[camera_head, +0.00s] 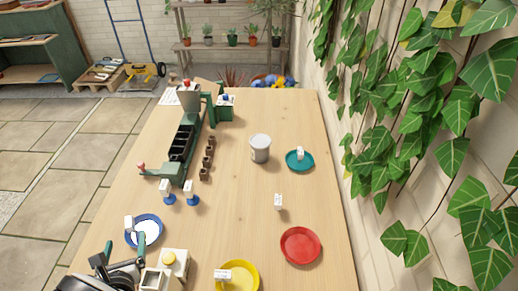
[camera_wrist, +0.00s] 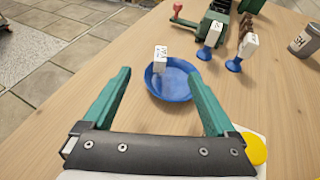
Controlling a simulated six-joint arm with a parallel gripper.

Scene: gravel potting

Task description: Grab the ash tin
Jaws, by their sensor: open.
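The ash tin appears to be the grey cylindrical tin (camera_head: 260,150) standing upright on the table, right of the green apparatus. In the wrist view a grey tin (camera_wrist: 304,41) with a dark-lettered label shows at the right edge, partly cut off. My gripper (camera_head: 124,240) is at the lower left of the head view, well apart from the tin.
A green apparatus (camera_head: 181,143) with dark compartments stands left of the tin, several small brown pots (camera_head: 207,157) beside it. Teal (camera_head: 292,164), red (camera_head: 300,247) and yellow (camera_head: 243,277) dishes lie on the right and front. Small white tags stand nearby.

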